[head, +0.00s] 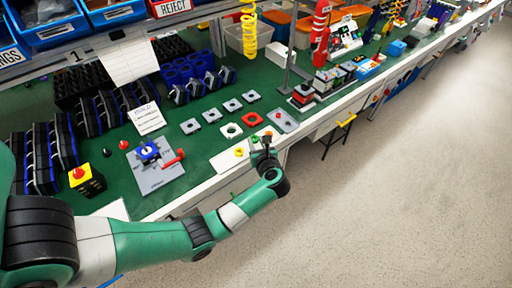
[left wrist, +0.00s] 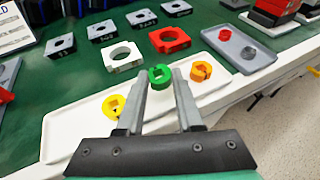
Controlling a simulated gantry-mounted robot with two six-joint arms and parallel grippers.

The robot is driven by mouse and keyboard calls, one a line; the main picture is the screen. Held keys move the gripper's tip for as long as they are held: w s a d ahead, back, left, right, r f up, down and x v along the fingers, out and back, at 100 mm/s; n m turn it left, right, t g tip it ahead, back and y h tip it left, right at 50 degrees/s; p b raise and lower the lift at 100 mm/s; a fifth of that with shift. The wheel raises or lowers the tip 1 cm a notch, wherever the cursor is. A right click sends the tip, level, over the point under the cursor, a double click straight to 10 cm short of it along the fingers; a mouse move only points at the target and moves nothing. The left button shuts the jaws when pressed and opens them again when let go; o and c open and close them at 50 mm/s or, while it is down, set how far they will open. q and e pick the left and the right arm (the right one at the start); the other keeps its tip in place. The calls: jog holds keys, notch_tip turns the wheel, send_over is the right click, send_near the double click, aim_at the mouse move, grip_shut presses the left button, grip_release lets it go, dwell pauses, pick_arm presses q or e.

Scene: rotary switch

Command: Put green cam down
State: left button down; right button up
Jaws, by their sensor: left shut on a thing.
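My left gripper (left wrist: 163,92) is shut on the green cam (left wrist: 159,76), a small notched ring held between its fingertips. In the head view the same gripper (head: 265,143) is over the right part of the white tray (head: 228,161), near the table's front edge. A yellow cam (left wrist: 113,106) lies on the tray to the left of the green cam, and an orange cam (left wrist: 201,71) lies to its right. I cannot tell whether the green cam touches the tray. My right gripper is not in view.
Behind the tray are a white square block (left wrist: 122,58) and a red one (left wrist: 170,40), each with a hole. A grey tray (left wrist: 237,48) with a red cam (left wrist: 225,35) stands to the right. A grey plate (head: 155,178) with a blue knob is at the left.

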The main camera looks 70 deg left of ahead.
pick_arm(q)
jog(key=shift+f, duration=0.95)
jog(key=shift+s+r, duration=0.1)
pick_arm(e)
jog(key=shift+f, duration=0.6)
pick_arm(q)
jog(key=c, duration=0.5)
grip_release()
jog(key=shift+f, duration=0.2)
jog(key=shift+c, duration=0.2)
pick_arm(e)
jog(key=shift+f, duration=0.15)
